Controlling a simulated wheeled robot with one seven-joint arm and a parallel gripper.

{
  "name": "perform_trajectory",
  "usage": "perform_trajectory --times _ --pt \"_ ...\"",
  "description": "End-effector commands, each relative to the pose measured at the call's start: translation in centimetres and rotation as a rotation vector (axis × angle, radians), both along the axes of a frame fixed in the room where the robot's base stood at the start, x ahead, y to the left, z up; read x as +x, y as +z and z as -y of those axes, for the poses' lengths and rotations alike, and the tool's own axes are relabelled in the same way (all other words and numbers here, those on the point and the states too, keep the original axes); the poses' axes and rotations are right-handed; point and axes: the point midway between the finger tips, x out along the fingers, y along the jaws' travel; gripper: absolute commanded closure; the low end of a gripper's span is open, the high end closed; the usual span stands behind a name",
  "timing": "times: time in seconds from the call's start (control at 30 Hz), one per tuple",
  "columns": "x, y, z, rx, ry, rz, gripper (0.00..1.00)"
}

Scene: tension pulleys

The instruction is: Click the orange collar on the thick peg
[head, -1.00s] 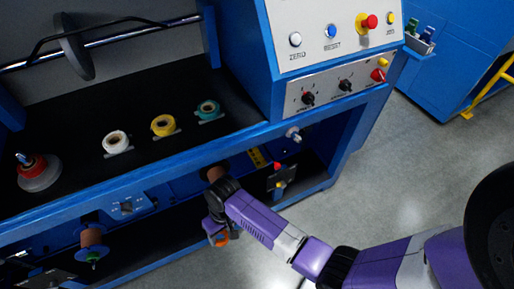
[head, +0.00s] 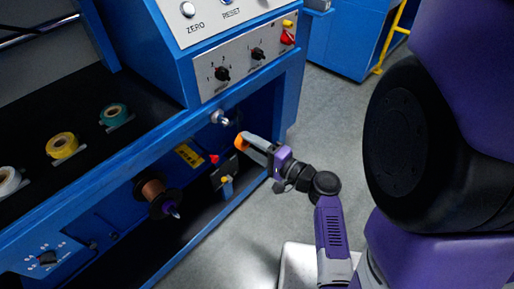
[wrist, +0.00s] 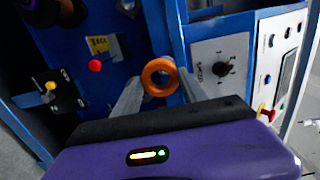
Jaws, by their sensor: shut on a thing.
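My gripper (head: 250,144) is shut on the orange collar (head: 240,141), a ring held at the fingertips. In the wrist view the collar (wrist: 160,92) sits between the two grey fingers, its hole facing the camera. A short silver peg (head: 220,117) sticks out of the blue frame under the control box; I cannot tell if it is the thick peg. The collar is below and right of that peg in the head view and appears apart from it. In the wrist view the peg is not clearly visible, perhaps hidden behind the collar.
A copper spool (head: 155,190) on a purple-tipped peg is left of my gripper. The control panel (head: 240,62) overhangs above. Yellow (head: 62,146) and teal (head: 114,114) rolls lie on the black shelf. Floor to the right is clear.

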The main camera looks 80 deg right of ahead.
Motion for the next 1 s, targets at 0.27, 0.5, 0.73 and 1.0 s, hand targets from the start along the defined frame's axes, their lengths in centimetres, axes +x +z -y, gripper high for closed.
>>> perform_trajectory --times 0.27,0.5,0.73,1.0 --pt "-1.5 0.6 1.1 -0.016 -0.058 0.028 0.90" --pt "0.2 0.7 2.0 -0.016 -0.054 0.026 0.90" --pt "2.0 0.6 3.1 -0.015 -0.054 0.027 0.90" --pt "3.6 0.6 4.1 -0.015 -0.054 0.027 0.90"
